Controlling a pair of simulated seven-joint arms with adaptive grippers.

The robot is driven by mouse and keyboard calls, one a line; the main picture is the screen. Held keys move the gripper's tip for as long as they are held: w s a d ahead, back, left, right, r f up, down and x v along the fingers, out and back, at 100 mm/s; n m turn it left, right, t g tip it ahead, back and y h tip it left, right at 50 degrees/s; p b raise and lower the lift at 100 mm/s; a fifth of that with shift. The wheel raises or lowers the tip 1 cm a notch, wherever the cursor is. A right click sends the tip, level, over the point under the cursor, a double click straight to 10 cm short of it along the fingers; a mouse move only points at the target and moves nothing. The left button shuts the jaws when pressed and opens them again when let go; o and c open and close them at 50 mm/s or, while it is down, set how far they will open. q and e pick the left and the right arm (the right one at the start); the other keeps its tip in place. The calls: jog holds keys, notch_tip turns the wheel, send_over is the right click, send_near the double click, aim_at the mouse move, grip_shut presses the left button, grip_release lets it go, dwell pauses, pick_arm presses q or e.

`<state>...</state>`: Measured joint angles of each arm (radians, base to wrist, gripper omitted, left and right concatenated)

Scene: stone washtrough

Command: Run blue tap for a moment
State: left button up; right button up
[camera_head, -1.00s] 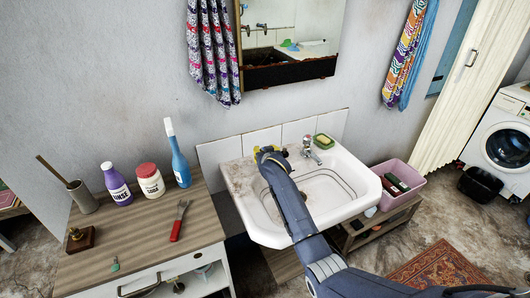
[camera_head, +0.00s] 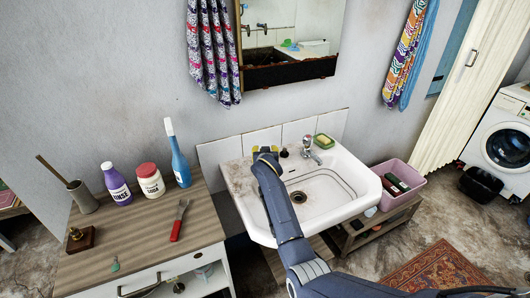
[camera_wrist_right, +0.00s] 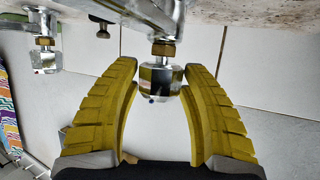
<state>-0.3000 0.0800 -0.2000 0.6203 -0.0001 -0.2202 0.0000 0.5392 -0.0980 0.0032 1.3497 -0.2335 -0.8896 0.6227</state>
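The basin (camera_head: 335,208) stands against the wall in the head view. The right-hand tap (camera_head: 308,146) shows a reddish top. The left-hand tap is hidden behind my right gripper (camera_head: 265,151), which is at the back left of the basin. The fingers are open, one on each side, with small gaps to the knob. The other tap (camera_wrist_right: 45,52) is at the left. My left gripper is not in view.
A green soap dish (camera_head: 324,141) sits on the basin's back right. A small dark item (camera_head: 284,154) is between the taps. A wooden cabinet (camera_head: 130,255) with bottles stands left. A pink crate (camera_head: 408,196) stands right. A mirror (camera_head: 292,40) hangs above.

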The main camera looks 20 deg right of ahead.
jog(key=o, duration=0.3)
jog(key=shift+v, duration=3.75)
